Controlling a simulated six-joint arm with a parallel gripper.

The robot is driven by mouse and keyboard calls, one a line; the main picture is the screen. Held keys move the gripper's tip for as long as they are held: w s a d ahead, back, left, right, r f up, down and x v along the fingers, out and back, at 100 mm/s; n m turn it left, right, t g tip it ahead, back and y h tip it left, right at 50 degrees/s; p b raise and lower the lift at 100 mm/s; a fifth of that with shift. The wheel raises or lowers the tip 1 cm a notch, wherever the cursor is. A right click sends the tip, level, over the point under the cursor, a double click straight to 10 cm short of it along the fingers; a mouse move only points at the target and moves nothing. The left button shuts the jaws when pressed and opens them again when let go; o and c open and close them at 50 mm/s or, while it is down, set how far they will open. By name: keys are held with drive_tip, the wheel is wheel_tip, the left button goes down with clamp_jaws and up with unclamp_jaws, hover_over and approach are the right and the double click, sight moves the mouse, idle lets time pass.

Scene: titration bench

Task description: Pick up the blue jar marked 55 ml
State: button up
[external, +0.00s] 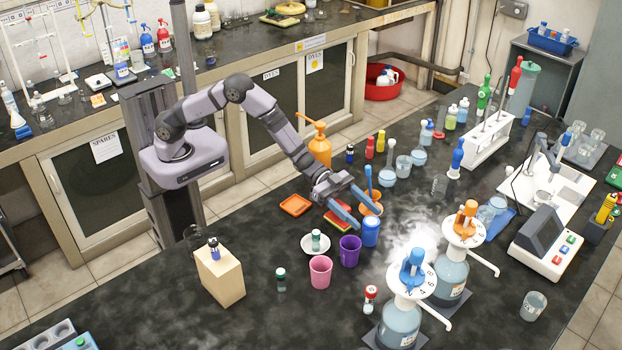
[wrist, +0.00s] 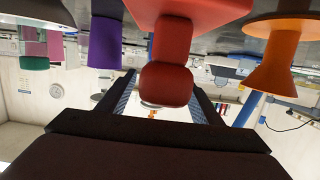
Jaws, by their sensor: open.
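A blue jar (external: 371,233) with a pale top stands upright on the black bench in the external view, behind and right of the purple cup. Its marking is too small to read. My gripper (external: 362,218) is open, with its two blue fingers pointing down and right. The fingertips are close to the jar in the picture; I cannot tell whether they touch it. In the upside-down wrist view my gripper (wrist: 155,82) shows no clear blue jar. A red rounded object (wrist: 168,60) appears between the fingers there.
A purple cup (external: 350,250), pink cup (external: 320,271) and white dish (external: 310,244) stand near the jar. An orange holder (external: 372,209) with a blue stick is close behind. Blue-topped (external: 412,268) and orange-topped (external: 465,228) vessels stand right.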

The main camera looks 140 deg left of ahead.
sight(371, 220)
drive_tip(key=shift+w+f+p, duration=0.2)
drive_tip(key=shift+w+p, duration=0.1)
drive_tip(key=shift+w, duration=0.65)
drive_tip(key=shift+w+f+p, duration=0.2)
drive_tip(key=shift+w+p, duration=0.1)
drive_tip(key=shift+w, duration=0.65)
drive_tip(key=c, duration=1.5)
drive_tip(key=shift+o, duration=0.2)
drive_tip(key=shift+r, duration=0.25)
drive_tip(key=shift+a+r+b, duration=0.1)
drive_tip(key=shift+r+b, duration=0.25)
drive_tip(key=shift+b, duration=0.2)
drive_tip(key=s+b, duration=0.1)
drive_tip(key=s, duration=0.3)
drive_tip(key=shift+s+b, duration=0.15)
drive_tip(key=shift+b, duration=0.15)
wheel_tip(371, 220, up, 14)
